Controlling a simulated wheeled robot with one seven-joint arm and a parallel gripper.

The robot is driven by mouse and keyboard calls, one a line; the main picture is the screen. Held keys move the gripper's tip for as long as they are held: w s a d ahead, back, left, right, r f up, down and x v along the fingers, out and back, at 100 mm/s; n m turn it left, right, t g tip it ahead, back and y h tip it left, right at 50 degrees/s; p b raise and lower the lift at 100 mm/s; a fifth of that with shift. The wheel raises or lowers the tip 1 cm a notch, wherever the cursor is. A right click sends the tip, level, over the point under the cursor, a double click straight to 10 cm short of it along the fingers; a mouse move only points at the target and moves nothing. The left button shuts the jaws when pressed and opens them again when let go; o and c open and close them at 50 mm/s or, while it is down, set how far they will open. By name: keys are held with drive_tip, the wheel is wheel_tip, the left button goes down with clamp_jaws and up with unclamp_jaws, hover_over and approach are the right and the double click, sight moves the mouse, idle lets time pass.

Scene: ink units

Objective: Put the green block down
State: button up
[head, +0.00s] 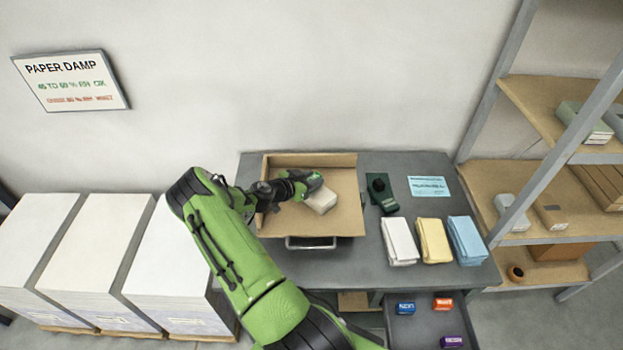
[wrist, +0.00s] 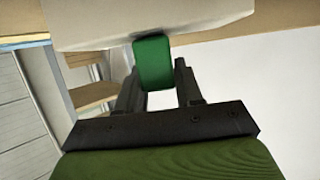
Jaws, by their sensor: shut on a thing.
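My gripper (head: 306,184) is over the tan open tray (head: 342,215) on the grey table. In the wrist view, its two dark fingers (wrist: 157,78) are shut on the green block (wrist: 153,62), one on each side. The green block also shows in the head view (head: 314,181) at the end of my arm, close to a pale off-white block (head: 322,203) in the tray. A pale surface (wrist: 150,22) is just beyond the green block in the wrist view. I cannot tell whether the block touches it.
White, yellow and blue packs (head: 434,241) stand at the table's right front. A dark green device (head: 382,197) and a light blue card (head: 429,187) lie behind them. An open drawer below holds small coloured blocks (head: 443,303). Shelves stand right, paper stacks left.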

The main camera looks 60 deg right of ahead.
drive_tip(key=shift+f+b, duration=0.2)
drive_tip(key=shift+b, duration=0.1)
drive_tip(key=o, duration=1)
drive_tip(key=shift+o, duration=0.2)
drive_tip(key=shift+r, duration=0.15)
drive_tip(key=shift+r+p, duration=0.25)
drive_tip(key=shift+p, duration=0.25)
drive_tip(key=b+v, duration=0.1)
drive_tip(key=v, duration=1.1)
drive_tip(key=shift+b, duration=0.4)
